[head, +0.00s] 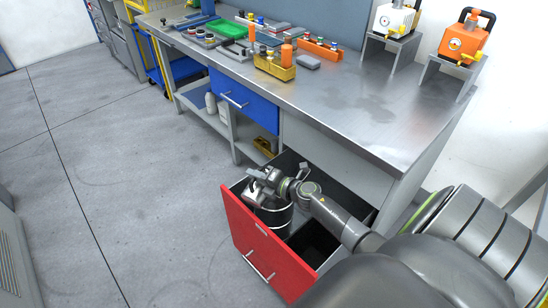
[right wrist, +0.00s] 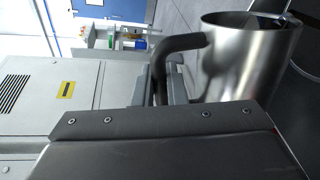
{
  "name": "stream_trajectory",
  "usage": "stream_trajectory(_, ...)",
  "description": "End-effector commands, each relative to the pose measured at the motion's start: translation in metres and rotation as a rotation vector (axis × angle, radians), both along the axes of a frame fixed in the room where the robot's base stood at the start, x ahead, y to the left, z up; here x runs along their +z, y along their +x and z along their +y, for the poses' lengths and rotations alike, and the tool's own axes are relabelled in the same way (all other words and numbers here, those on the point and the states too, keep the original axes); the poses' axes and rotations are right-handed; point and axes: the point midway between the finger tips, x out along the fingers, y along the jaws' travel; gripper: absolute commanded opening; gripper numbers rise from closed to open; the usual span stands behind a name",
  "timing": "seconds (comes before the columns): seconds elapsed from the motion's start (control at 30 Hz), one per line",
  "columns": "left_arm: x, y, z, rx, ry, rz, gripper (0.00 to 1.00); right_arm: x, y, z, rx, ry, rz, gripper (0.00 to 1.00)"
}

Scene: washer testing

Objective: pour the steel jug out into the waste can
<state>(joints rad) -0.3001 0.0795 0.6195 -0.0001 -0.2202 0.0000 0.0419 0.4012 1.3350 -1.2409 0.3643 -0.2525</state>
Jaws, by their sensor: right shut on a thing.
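The steel jug (right wrist: 240,65) shows large in the right wrist view, with its dark handle (right wrist: 178,43) toward the gripper. My right gripper (head: 268,182) is shut on that handle. The background in the wrist view is turned on its side, so the jug looks strongly tilted. In the head view the gripper and jug are over the dark waste can (head: 275,220), which stands in the open red drawer. The gripper hides much of the jug there, and I cannot see its contents. My left gripper is not in view.
The red drawer (head: 262,250) stands pulled out below the steel workbench (head: 350,115). A blue drawer (head: 243,100) is farther left. Racks, bottles and a yellow holder (head: 273,67) stand on the bench. The grey floor (head: 110,180) to the left is clear.

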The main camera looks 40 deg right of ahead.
Motion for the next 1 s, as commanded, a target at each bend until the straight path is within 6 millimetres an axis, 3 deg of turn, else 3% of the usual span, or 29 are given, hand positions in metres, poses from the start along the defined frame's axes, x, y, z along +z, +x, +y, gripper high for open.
stream_trajectory(1.0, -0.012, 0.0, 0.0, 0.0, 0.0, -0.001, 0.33, -0.011, 0.008, -0.021, 0.001, 0.11, 0.039, 0.0)
